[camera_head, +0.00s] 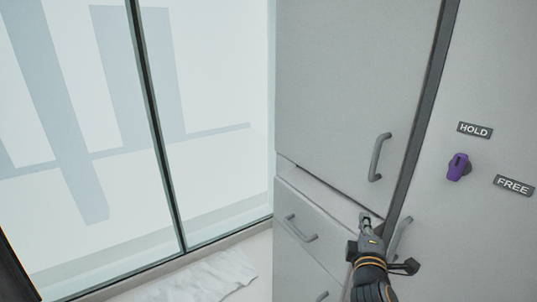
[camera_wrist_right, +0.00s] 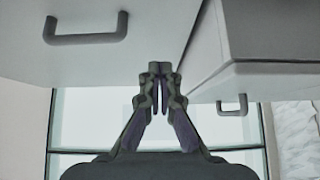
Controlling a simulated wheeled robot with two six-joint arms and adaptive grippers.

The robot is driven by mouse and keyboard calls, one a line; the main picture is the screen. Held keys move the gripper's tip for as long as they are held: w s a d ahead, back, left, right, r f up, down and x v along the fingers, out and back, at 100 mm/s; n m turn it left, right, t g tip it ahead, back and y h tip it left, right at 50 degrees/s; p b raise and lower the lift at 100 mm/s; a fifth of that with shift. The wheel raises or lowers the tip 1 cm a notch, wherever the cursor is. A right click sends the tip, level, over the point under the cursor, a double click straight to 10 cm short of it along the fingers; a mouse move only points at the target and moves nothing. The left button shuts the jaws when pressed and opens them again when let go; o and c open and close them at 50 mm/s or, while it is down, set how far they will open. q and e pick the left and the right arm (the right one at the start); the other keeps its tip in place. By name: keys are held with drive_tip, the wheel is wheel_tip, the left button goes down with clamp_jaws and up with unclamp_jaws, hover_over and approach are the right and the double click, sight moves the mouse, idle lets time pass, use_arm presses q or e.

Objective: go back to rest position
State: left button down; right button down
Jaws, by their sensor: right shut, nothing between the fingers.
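My right gripper (camera_head: 366,222) is in the lower right of the head view, in front of the grey cabinet. Its fingers are together and empty; in the right wrist view the closed fingertips (camera_wrist_right: 160,72) show at the middle. The gripper appears near the gap between the upper cabinet door (camera_head: 340,90) and the drawer (camera_head: 300,225). I cannot tell whether it touches them. My left gripper is not in view.
The upper door has a vertical handle (camera_head: 378,157). The drawer has its own handle (camera_head: 300,230). At right, a panel carries a purple knob (camera_head: 458,167) between HOLD and FREE labels. Glass panels (camera_head: 210,110) stand at left. A white crumpled sheet (camera_head: 205,278) lies below them.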

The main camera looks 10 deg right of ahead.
drive_tip(key=s+a+f+m+g+y, duration=0.2)
drive_tip(key=s+a+f+m+g, duration=0.15)
drive_tip(key=s+f, duration=0.45)
drive_tip(key=s+a+f+m+g+y, duration=0.35)
drive_tip(key=s+f+g, duration=0.2)
drive_tip(key=f, duration=0.35)
drive_tip(key=s+a+f+m+g+y, duration=0.2)
drive_tip(key=s+a+f+m+g, duration=0.15)
drive_tip(key=s+f, duration=0.45)
drive_tip(key=s+d+f+m+g, duration=0.1)
drive_tip(key=d+f, duration=0.1)
drive_tip(key=f, duration=1.2)
drive_tip(key=s+d+f, duration=0.1)
drive_tip(key=d+f, duration=0.1)
drive_tip(key=f, duration=1.1)
drive_tip(key=s+f+g, duration=0.1)
drive_tip(key=s+f, duration=1.4)
drive_tip(key=s, duration=0.2)
drive_tip(key=shift+s+d, duration=0.3)
drive_tip(key=shift+d, duration=0.15)
